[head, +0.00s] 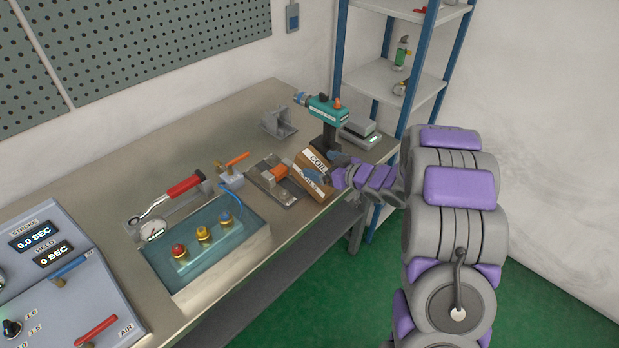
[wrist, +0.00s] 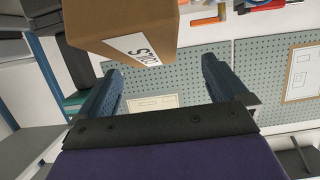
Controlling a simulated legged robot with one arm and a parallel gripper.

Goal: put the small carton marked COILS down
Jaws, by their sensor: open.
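The small brown carton (head: 318,159) has a white label that reads COILS in the head view. It is by the front edge of the workbench (head: 290,222), partly hidden by my gripper (head: 322,170).
Left of the carton lies a metal plate (head: 264,182) with an orange-handled tool. A teal device (head: 325,108) and a scale (head: 358,137) stand behind. A blue-posted shelf (head: 397,82) is at the right. A button tray (head: 205,250) and red-handled wrench (head: 182,187) lie left.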

